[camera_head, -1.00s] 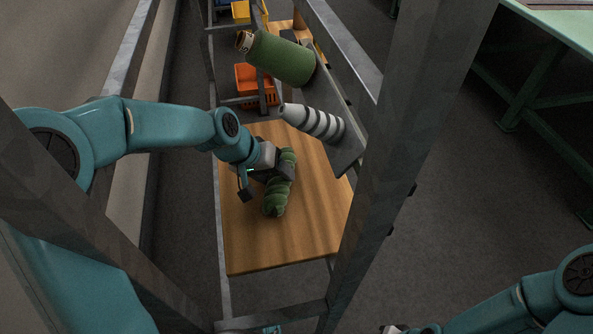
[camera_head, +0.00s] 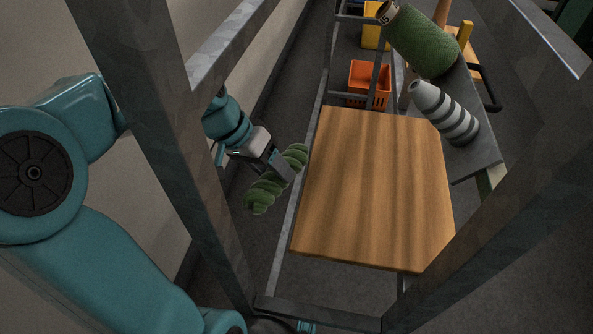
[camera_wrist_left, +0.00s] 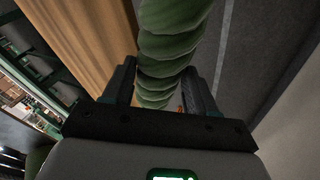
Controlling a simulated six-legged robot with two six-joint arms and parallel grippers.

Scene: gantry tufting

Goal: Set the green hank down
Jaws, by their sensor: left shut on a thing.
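The green hank (camera_head: 265,190) is a twisted, ribbed roll. My left gripper (camera_head: 283,167) is shut on it around its upper middle. In the head view the hank hangs tilted just left of the wooden board (camera_head: 375,190), over the frame's left rail and the grey floor. In the left wrist view the hank (camera_wrist_left: 170,50) stands between the two dark fingers (camera_wrist_left: 160,90), with the board's edge (camera_wrist_left: 85,40) to its left. My right gripper is not in view.
The wooden board is bare. A green cone (camera_head: 420,42) and a grey striped cone (camera_head: 445,112) rest on a dark shelf (camera_head: 478,130) at the right. An orange crate (camera_head: 370,82) and a yellow bin (camera_head: 374,28) stand behind. Metal posts (camera_head: 175,150) cross the near view.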

